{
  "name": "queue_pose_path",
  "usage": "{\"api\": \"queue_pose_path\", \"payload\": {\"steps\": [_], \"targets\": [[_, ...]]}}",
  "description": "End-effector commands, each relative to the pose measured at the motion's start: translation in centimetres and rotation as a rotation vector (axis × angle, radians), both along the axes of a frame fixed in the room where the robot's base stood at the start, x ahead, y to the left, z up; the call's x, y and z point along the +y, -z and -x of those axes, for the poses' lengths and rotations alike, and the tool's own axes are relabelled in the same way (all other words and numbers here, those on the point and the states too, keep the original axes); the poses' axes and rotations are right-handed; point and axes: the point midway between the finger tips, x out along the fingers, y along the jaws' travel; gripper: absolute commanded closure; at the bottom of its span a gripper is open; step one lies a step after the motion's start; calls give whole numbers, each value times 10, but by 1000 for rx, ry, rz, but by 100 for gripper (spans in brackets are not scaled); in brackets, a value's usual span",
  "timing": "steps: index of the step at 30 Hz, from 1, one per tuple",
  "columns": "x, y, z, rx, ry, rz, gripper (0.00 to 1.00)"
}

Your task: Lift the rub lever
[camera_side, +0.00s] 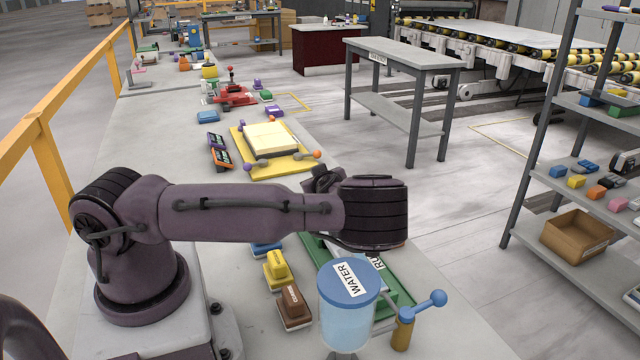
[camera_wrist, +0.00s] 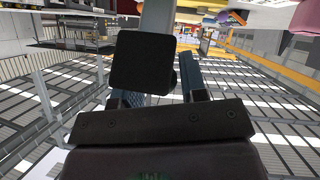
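A blue lever with a ball end (camera_side: 425,303) sits on a short golden post (camera_side: 402,332) at the front right of the slab, in the side view. I take it for the rub lever. A green unit (camera_side: 402,288) with a partly hidden label starting "RU" is behind it. My wrist is raised above and behind the tank, apart from the lever. My gripper (camera_wrist: 178,72) shows in the wrist view, with its finger gap unclear. The lever is not recognisable there.
A yellow block (camera_side: 276,268) and a brown block (camera_side: 293,307) lie left of the tank. A yellow tray with a pale slab (camera_side: 270,138) is farther back on the bench. An orange rail (camera_side: 50,160) runs along the left. Open floor lies right of the bench.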

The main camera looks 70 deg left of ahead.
Motion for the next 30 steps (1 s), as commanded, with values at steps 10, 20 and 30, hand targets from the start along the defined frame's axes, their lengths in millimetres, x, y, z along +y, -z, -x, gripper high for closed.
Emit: {"api": "queue_pose_path", "payload": {"steps": [10, 20, 30], "targets": [[-1, -1, 1, 1, -2, 0, 44], [-41, -20, 8, 1, 4, 0, 44], [-96, -49, 21, 1, 2, -2, 44]]}}
